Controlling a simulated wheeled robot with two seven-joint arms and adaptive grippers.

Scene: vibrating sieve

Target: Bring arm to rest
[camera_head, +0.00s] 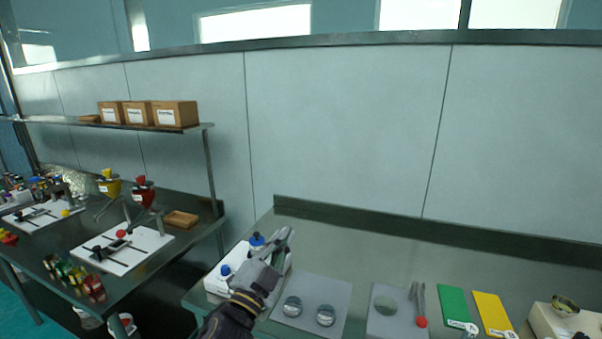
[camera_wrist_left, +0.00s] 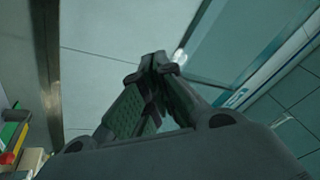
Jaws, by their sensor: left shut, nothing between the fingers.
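My left gripper (camera_head: 283,243) is raised above the left part of the metal table (camera_head: 348,237) in the head view. Its fingers are closed together and hold nothing. It hides part of a white device with blue knobs (camera_head: 215,284) behind it. In the left wrist view the closed fingertips (camera_wrist_left: 158,62) point up toward the wall and window area, with nothing between them. My right gripper is not clearly visible in either view.
A grey mat (camera_head: 338,289) bears two round metal pieces. Beside it lie another mat with a disc (camera_head: 386,304), a red-tipped tool (camera_head: 420,308), green (camera_head: 455,306) and yellow (camera_head: 492,312) cards. A second table (camera_head: 186,255) stands left. The table's back is clear.

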